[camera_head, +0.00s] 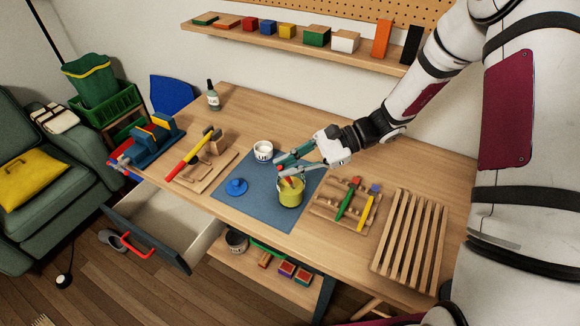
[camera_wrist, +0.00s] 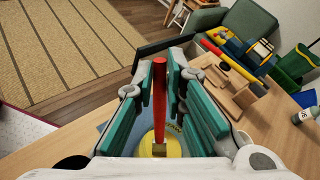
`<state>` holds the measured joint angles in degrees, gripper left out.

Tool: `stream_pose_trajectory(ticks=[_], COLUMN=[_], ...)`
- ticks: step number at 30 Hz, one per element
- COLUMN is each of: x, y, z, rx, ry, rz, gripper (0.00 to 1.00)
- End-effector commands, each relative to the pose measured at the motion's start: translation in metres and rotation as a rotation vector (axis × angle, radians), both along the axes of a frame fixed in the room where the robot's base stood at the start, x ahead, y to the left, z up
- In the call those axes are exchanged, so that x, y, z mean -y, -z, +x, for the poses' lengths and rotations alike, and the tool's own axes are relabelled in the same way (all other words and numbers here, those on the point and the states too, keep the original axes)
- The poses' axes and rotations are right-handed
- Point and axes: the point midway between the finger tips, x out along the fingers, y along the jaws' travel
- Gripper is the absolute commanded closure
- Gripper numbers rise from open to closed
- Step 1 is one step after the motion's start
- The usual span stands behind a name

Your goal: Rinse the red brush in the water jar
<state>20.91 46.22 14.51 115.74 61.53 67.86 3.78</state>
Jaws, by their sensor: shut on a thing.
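The red brush (camera_wrist: 159,90) stands upright between the teal pads of my gripper (camera_wrist: 160,80) in the wrist view, with its brass-coloured ferrule pointing down. In the head view my gripper (camera_head: 285,165) is shut on it, right over a yellow jar (camera_head: 290,194). A bit of red shows at the jar's mouth. The yellow jar also shows below the brush in the wrist view (camera_wrist: 146,146). The bristles are hidden, so I cannot tell how deep they sit. A white jar (camera_head: 263,152) with dark lettering stands behind on the blue mat (camera_head: 260,202). No water is visible.
A blue lid (camera_head: 236,187) lies on the mat's left. A wooden rack (camera_head: 329,205) at right holds a green brush (camera_head: 347,201) and a yellow brush (camera_head: 367,212). A slatted rack (camera_head: 409,240) is further right.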

Motion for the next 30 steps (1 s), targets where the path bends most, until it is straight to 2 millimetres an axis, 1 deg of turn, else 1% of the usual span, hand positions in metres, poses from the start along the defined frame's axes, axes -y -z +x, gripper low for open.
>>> stream_pose_trajectory(ticks=[1, 3, 30], x=[-0.001, -0.002, -0.018], y=[-0.006, -0.010, -0.068], z=[-0.003, -0.005, -0.028], rx=[0.001, 0.001, 0.002], ry=[0.000, 0.000, -0.001], rz=[0.000, 0.000, 0.000], gripper=[1.00, 1.00, 1.00])
